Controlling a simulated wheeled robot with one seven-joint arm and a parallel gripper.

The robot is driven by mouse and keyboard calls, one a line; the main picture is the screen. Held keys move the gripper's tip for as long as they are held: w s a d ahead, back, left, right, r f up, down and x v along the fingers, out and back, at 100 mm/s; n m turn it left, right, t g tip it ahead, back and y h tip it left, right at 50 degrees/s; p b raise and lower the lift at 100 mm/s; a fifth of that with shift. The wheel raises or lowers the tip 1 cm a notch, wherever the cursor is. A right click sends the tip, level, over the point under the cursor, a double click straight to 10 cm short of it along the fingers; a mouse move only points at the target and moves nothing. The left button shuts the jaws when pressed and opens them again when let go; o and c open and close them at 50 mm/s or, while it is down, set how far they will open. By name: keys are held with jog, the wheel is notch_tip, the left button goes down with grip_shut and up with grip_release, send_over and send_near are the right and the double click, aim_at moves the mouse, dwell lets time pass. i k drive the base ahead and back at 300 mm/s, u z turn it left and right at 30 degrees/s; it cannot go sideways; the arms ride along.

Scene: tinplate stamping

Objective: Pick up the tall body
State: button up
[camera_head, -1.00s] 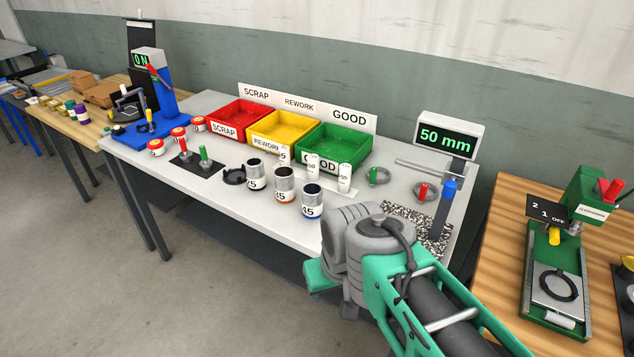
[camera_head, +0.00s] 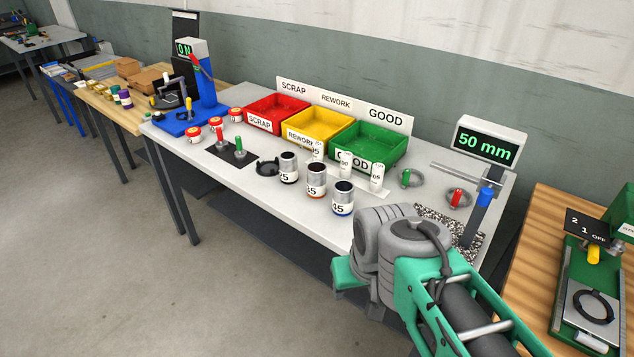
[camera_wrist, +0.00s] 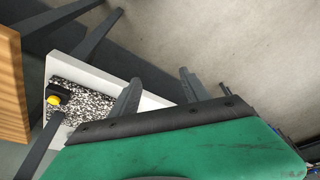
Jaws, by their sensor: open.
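Three open-topped metal cans stand upright in a slanting row on the grey-white table: a dark-banded can (camera_head: 289,168), an orange-banded can (camera_head: 316,179) and a blue-banded can (camera_head: 343,198). Their labels end in 5. I cannot tell surely which one is the tall body. My gripper is mostly hidden behind my wrist in the head view, at the table's front edge, right of the cans. In the wrist view my gripper (camera_wrist: 158,88) has its two fingers apart with nothing between them. No can shows there.
A 50 mm display (camera_head: 486,143) and speckled plate (camera_head: 434,218) are at the right. Floor left of the table is clear.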

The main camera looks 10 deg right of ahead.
aim_at(316, 170)
jog(key=k, duration=0.35)
jog(key=u, duration=0.85)
jog(key=i, duration=1)
jog(key=u, duration=0.85)
